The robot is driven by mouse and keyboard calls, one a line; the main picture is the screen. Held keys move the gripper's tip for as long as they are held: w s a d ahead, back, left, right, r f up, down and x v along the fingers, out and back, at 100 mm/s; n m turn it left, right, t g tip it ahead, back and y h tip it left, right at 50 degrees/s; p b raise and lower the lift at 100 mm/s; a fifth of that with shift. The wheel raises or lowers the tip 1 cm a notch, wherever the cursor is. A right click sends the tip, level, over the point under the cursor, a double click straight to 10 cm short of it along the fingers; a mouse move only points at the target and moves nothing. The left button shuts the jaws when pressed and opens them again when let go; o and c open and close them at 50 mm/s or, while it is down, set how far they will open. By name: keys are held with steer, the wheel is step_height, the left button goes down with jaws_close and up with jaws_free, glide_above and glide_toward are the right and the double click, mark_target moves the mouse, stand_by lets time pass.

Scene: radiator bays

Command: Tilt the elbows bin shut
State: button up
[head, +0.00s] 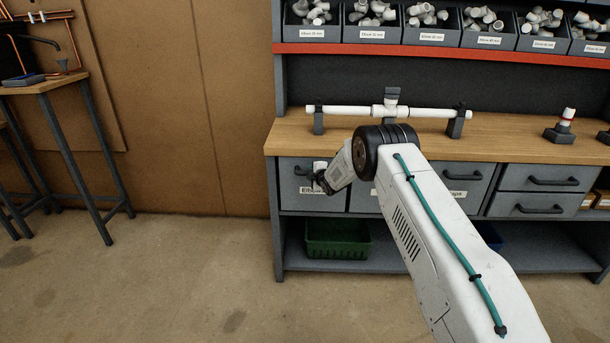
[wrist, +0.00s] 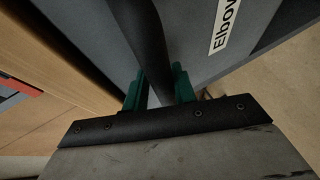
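The elbows bin (head: 290,196) is the grey front at the left end under the bench top, with a white label starting "Elbow". In the wrist view its grey panel (wrist: 197,45) and label fill the upper part. Its dark bar handle (wrist: 150,45) runs down between the two green fingers of my gripper (wrist: 159,90), which look closed against both sides of it. In the head view my gripper (head: 322,182) is at the bin's front and hides part of the handle and label. The front looks nearly in line with its neighbour; any small tilt is hard to judge.
The wooden bench top (head: 290,137) above carries a white pipe assembly (head: 345,111) on stands. A green crate (head: 338,240) sits on the shelf below. Drawers (head: 545,179) are to the right. The floor (head: 200,280) at left front is clear.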

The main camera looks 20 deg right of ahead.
steer(key=v, duration=0.7)
steer(key=shift+s+r, duration=0.2)
steer(key=shift+s, duration=0.2)
steer(key=shift+d, duration=0.1)
